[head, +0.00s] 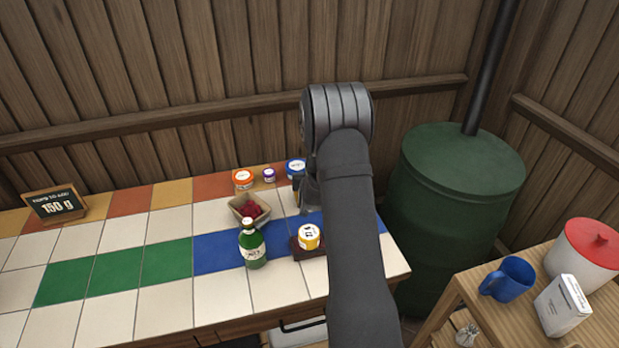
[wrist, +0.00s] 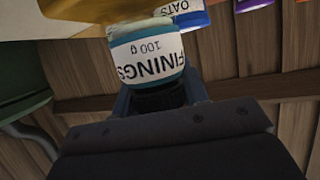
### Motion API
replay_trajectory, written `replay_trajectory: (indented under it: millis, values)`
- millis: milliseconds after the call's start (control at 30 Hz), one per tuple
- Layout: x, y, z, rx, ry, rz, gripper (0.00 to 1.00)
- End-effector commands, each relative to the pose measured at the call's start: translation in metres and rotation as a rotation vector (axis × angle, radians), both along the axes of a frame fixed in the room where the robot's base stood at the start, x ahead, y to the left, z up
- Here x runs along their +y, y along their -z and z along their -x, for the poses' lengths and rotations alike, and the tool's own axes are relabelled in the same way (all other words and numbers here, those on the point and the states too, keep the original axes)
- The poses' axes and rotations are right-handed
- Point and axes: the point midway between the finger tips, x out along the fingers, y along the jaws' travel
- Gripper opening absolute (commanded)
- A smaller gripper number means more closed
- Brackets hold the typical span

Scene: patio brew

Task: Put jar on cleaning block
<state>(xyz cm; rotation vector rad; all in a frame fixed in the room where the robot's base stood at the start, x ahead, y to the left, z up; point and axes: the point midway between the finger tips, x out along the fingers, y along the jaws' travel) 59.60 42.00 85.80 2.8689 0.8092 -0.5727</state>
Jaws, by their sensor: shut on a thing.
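A jar (wrist: 148,55) with a white label reading "FININGS 100 g" and a teal lid is between the fingers of my gripper (wrist: 155,98). The wrist view shows it upside down, with the fingers at the lid end. In the head view my arm hides the gripper and this jar almost fully, at the back right of the tiled counter. I cannot tell whether the jar touches the counter.
Jars with orange (head: 243,179), purple (head: 269,175) and blue (head: 296,166) lids stand along the back. A box of red things (head: 250,209) and a green bottle (head: 252,246) stand left of the block. The counter's left half (head: 110,270) is mostly clear.

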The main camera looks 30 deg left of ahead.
Motion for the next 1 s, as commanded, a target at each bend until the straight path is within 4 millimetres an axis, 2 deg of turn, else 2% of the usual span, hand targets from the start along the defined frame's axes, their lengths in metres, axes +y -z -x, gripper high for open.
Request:
replay_trajectory:
  millis: [100,467,500,600,1000]
  values:
    - [0.0000,0.0122,-0.0004,-0.001,0.000,-0.001,0.11]
    - [0.0000,0.0155,-0.0004,-0.001,0.000,-0.002,0.11]
    - [0.0000,0.0154,-0.0004,-0.001,0.000,-0.002,0.46]
    - [0.0000,0.0152,-0.0004,-0.001,0.000,-0.002,0.62]
    - [-0.0028,0.0098,0.0043,-0.001,0.000,-0.001,0.62]
